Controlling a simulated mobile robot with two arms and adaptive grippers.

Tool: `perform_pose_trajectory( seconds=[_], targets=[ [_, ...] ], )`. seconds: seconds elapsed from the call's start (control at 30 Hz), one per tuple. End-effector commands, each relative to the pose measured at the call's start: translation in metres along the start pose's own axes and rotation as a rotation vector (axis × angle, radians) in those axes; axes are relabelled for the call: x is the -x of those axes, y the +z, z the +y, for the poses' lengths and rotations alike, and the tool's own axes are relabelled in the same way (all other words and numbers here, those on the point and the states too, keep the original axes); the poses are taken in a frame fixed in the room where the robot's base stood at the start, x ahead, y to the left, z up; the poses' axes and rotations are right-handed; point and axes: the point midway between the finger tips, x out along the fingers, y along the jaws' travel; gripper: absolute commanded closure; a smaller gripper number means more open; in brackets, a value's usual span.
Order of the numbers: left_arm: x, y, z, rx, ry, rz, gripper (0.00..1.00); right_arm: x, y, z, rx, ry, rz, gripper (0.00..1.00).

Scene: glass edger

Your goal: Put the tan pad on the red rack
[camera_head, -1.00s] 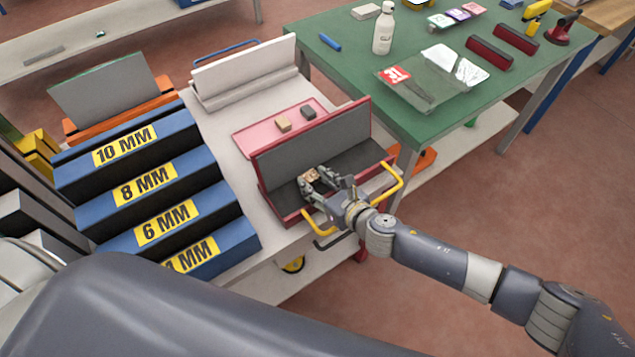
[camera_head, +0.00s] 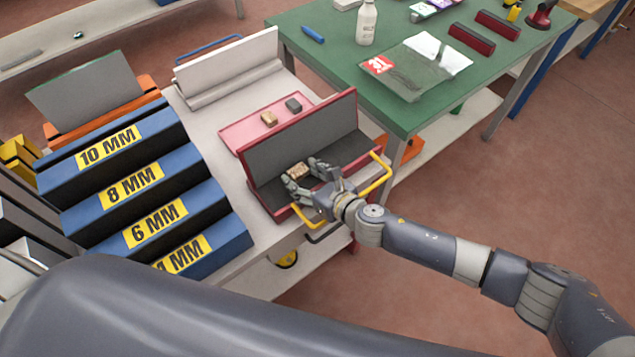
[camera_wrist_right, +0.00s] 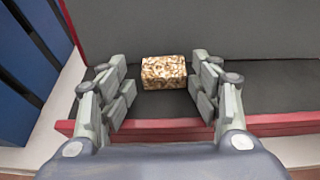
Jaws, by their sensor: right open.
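The tan pad (camera_head: 297,170), a small block with a speckled brown-and-tan surface, lies on the dark floor of the red rack (camera_head: 261,160), in front of its tall grey back panel. It also shows in the right wrist view (camera_wrist_right: 163,72), flat and level. My right gripper (camera_head: 307,178) is open around it, coming from the front of the rack. In the wrist view the fingers (camera_wrist_right: 163,90) stand on both sides of the pad with a gap at each side. My left gripper is not in view.
A pink tray (camera_head: 240,132) behind the rack holds a plain light-tan block (camera_head: 268,118) and a dark block (camera_head: 293,105). Yellow handles (camera_head: 378,180) flank the rack's front. Blue stepped racks (camera_head: 150,190) stand at left, a green table (camera_head: 340,70) at right.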

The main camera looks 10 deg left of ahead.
Motion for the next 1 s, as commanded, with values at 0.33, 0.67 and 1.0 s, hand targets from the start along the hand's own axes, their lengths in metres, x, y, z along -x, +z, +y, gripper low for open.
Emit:
perform_pose_trajectory(
  seconds=[0.33,0.67,1.0],
  targets=[
    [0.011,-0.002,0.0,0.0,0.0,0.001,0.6,0.055,-0.002,-0.003,-0.002,-0.007,0.014,0.39],
    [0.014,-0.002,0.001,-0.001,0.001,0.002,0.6,0.109,0.002,-0.002,-0.002,-0.006,0.009,0.39],
    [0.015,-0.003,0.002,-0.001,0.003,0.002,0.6,0.123,0.004,-0.001,0.0,-0.004,0.005,0.39]
  ],
)
